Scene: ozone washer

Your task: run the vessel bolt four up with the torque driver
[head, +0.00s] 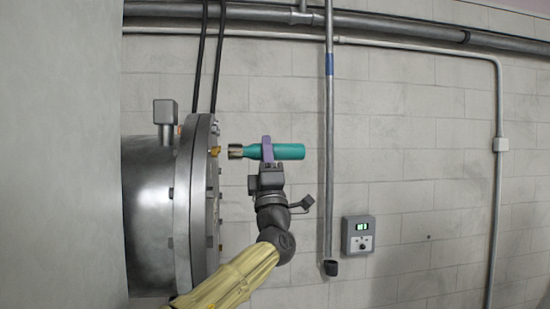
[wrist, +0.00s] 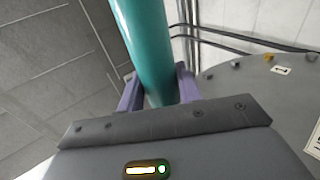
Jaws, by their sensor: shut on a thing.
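The torque driver (head: 288,151) is a teal cylinder with a dark metal socket end. My gripper (head: 267,150) is shut around its body with purple fingers, holding it level with the socket pointing left at the vessel. In the wrist view the teal driver (wrist: 152,50) runs between the fingers of my gripper (wrist: 160,88). The steel vessel (head: 150,195) stands at the left with a bolted round flange (head: 203,200). A brass-coloured bolt (head: 217,149) sticks out near the flange's upper edge, a short gap left of the socket. I cannot read which bolt is number four.
A vertical grey pipe (head: 329,200) with a blue band hangs right of the driver. A control box (head: 358,235) with a green display is on the block wall. Two black hoses (head: 219,60) run down behind the flange.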

